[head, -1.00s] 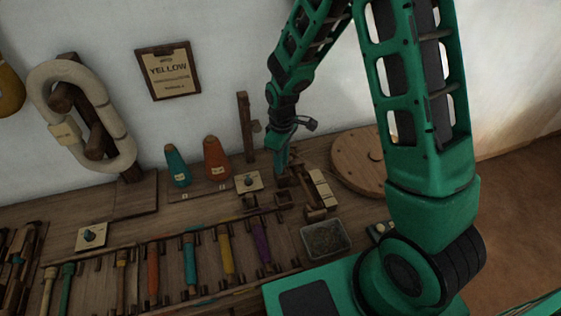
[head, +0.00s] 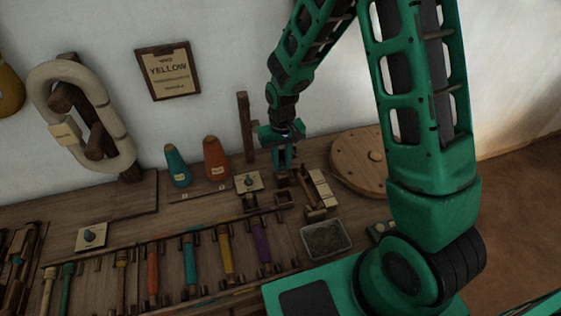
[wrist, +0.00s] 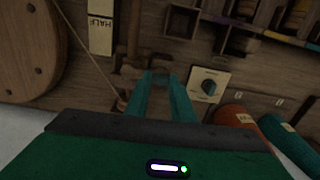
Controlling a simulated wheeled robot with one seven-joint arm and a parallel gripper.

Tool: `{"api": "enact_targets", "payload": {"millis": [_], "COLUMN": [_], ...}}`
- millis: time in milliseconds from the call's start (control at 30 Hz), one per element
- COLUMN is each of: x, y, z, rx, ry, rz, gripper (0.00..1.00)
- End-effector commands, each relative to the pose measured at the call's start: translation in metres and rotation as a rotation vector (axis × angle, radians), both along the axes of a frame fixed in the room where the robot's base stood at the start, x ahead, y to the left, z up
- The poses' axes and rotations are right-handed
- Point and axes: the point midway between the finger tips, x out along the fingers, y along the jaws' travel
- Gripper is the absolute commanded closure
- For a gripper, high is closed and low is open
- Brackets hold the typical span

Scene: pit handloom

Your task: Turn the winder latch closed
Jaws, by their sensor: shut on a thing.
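My gripper (head: 284,172) points down at the winder, a wooden frame (head: 317,214) on the bench behind the grey tray. In the wrist view its two teal fingers (wrist: 160,76) are close together, shut on a small dark piece at the winder's end, which I take to be the winder latch (wrist: 160,72). The fingers hide most of it, so its exact angle cannot be told. A cream label reading HALF (wrist: 101,22) lies beside the winder bar.
A cream plate with a dark knob (head: 248,181) lies just left of my gripper. Orange (head: 216,160) and teal (head: 177,167) cones stand further left. A wooden post (head: 245,125) rises behind. A round wooden disc (head: 352,160) lies right, and a grey tray (head: 326,239) in front.

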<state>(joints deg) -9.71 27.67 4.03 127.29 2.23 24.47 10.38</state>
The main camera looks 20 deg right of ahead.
Motion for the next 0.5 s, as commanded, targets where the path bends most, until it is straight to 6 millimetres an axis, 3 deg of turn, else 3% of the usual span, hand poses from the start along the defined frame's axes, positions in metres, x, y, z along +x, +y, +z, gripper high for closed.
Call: {"api": "enact_targets", "payload": {"millis": [500], "x": [0.0052], "y": [0.0002], "z": [0.0022], "rx": [0.001], "ry": [-0.013], "rz": [-0.052], "gripper": [1.0]}}
